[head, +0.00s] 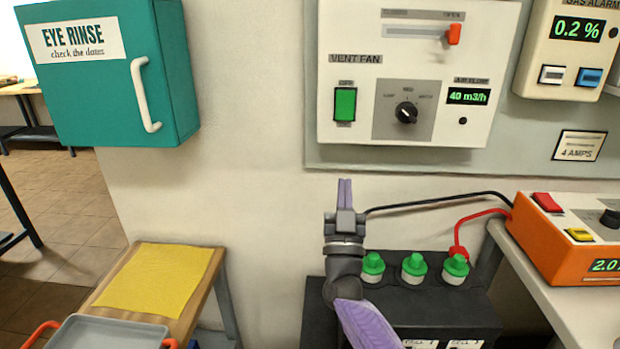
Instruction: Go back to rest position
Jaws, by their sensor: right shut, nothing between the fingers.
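My right gripper (344,193) is in the middle of the head view, pointing up, with its two fingers together and nothing between them. It shows in front of the pale wall, below the vent fan panel (330,100) and apart from it in the picture. Its purple arm link comes up from the bottom edge and hides part of the black battery (318,310). My left gripper is not in the head view.
The battery has green caps (413,266) and black and red cables to an orange charger (545,240) on a shelf at right. A teal eye rinse cabinet (165,60) hangs at upper left. A yellow cloth (155,280) lies on a wooden table; a grey tray (105,334) is in front.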

